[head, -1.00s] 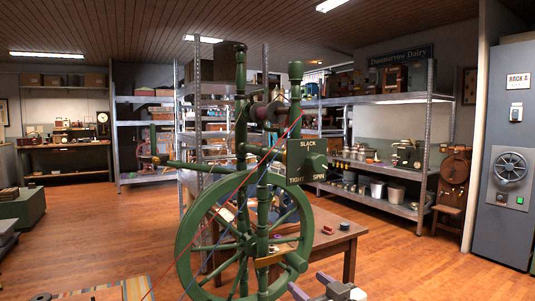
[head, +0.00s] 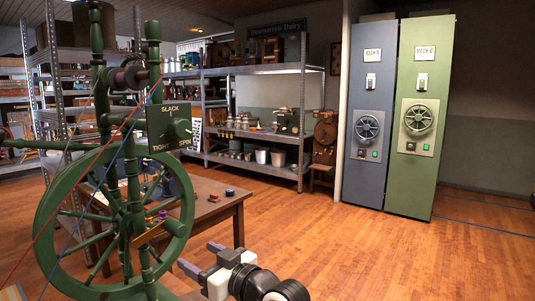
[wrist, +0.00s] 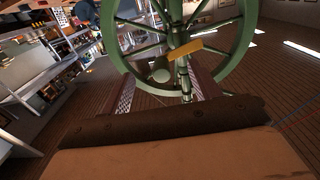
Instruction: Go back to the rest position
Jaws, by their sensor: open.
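My gripper (head: 201,258) is low in the middle of the head view, with its two purple-grey fingers apart and nothing seen between them. It is to the right of the green spinning wheel (head: 47,218) and looks apart from it. In the wrist view, the fingers (wrist: 163,88) are spread, with the wheel's rim and spokes (wrist: 238,40) beyond them. A dark green panel (head: 170,126) marked SLACK, TIGHT and SPIN, with a knob, is mounted on the wheel's frame. A tan, dark-edged surface fills the bottom of the wrist view; I cannot tell what it is.
A wooden table (head: 222,211) with small red and blue items stands behind the wheel. Metal shelves (head: 258,128) line the back. A blue-grey cabinet (head: 367,185) and a green cabinet (head: 414,181) stand at the right. The wooden floor (head: 350,250) before them is clear.

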